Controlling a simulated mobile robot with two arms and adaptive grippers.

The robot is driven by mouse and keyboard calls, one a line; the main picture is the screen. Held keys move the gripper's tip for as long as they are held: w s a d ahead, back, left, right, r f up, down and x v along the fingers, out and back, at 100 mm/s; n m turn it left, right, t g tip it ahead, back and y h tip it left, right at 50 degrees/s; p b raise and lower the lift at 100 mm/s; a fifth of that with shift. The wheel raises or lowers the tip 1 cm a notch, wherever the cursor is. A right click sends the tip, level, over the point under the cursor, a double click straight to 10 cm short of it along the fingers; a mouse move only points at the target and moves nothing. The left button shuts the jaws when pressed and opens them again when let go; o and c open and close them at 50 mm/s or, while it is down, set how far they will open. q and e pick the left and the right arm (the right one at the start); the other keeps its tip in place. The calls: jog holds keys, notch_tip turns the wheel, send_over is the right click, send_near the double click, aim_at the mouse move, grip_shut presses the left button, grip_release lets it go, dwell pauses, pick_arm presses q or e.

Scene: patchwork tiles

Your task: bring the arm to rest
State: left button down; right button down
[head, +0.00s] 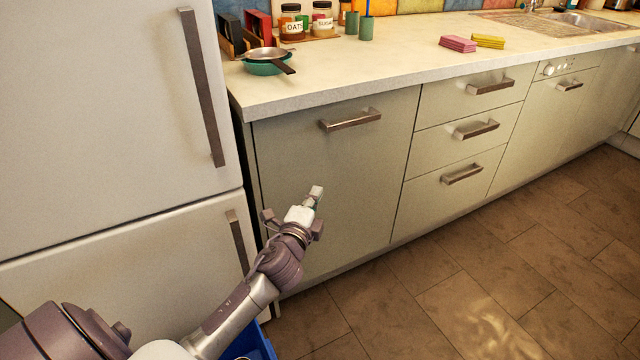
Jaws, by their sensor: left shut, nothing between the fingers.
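My left arm comes in from the lower left and reaches up towards the middle of the head view. My left gripper (315,194) is shut and empty. It shows in front of the plain grey-green cabinet door (335,175), below that door's handle (350,119). I cannot tell how far it is from the door. My right gripper is not in view.
A white fridge (100,110) stands at the left. The counter (380,70) holds a pan (266,54), jars (291,22), a pink sponge (457,43) and a yellow sponge (488,41). A blue bin (250,345) is partly hidden behind my arm. The tiled floor (430,290) at right is clear.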

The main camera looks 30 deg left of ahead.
pick_arm(q)
jog(key=shift+s+d, duration=0.1)
jog(key=shift+s, duration=0.25)
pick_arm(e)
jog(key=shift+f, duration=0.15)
